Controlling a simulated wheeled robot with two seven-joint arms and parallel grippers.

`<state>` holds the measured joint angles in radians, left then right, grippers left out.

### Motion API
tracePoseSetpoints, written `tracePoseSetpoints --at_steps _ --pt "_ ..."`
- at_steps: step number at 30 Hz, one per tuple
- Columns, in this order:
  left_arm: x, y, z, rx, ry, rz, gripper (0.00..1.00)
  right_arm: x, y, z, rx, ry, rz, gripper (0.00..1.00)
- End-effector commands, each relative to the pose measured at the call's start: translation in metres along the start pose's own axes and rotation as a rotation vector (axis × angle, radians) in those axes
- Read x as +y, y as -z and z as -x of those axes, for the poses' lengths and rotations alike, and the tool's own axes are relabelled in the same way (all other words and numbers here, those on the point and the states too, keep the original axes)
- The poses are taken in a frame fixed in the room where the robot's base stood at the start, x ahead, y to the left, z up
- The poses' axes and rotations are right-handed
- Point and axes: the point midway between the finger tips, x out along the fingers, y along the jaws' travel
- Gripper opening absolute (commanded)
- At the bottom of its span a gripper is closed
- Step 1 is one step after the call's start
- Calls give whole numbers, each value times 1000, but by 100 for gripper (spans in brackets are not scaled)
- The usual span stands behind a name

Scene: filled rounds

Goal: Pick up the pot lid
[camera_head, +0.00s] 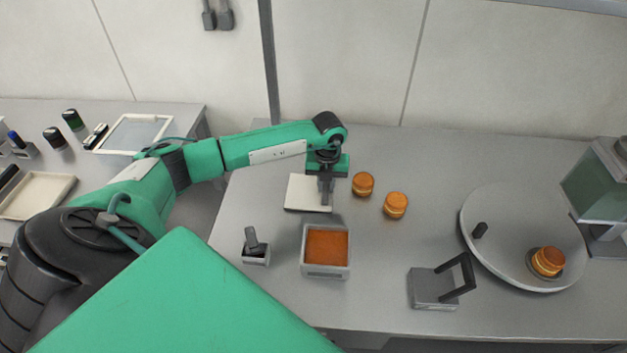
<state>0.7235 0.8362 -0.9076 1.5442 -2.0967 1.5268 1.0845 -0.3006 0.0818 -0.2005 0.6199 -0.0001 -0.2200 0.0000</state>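A flat, square, cream-white piece (302,190) lies on the grey table; it may be the pot lid, but I cannot tell for sure. My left gripper (326,197) points down over its right part. The fingers look close together, but whether they are shut on a knob or touch the piece cannot be made out. A square grey pot (326,271) with orange-brown filling stands open just in front of it. My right gripper is not in view.
Two filled rounds (363,184) (396,205) stand right of the gripper. A small holder (256,258) with a dark handle is left of the pot. A grey block with a black handle (432,290) and a round turntable (505,210) bearing another round (548,261) are at right.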

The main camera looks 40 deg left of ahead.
Motion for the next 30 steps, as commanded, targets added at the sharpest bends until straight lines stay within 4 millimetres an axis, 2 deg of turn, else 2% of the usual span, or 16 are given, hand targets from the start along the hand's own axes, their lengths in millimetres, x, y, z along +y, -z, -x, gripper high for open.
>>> tracePoseSetpoints --at_steps 1,2,11,17,23,30 --pt "0 0 0 0 0 0 4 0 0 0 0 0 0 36" --pt "0 0 0 0 0 0 0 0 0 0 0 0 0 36" --pt "0 0 1 -1 1 0 0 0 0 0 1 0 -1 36" --pt "0 -1 13 -2 1 -1 0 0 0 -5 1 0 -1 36" --pt "-1 -2 50 -6 4 -1 0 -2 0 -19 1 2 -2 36" --pt "-1 -1 122 -7 4 -1 0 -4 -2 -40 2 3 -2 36"
